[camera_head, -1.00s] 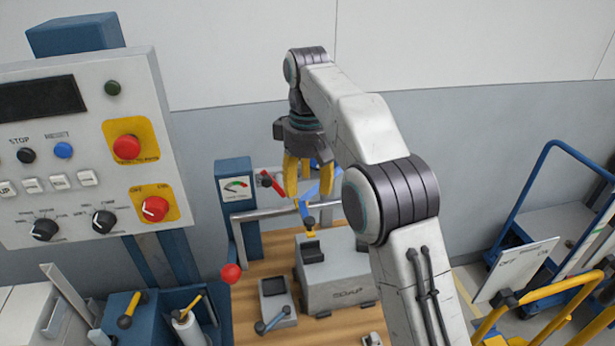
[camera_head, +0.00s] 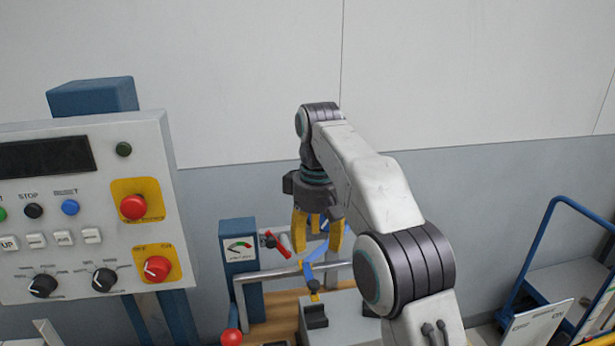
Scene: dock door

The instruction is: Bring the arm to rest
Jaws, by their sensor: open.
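My gripper (camera_head: 316,238) hangs pointing down from my arm, in the middle of the view. Its yellow fingers are apart and I see nothing held between them. Behind and below the fingers are a blue curved handle (camera_head: 313,271) and a red lever (camera_head: 284,243). I cannot tell from this angle how near the fingers are to them. My arm reaches up from the lower right and bends down at the wrist.
A control panel (camera_head: 75,270) with buttons and knobs stands at the left. A blue cart (camera_head: 562,270) stands at the right. Bare wall fills the upper area.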

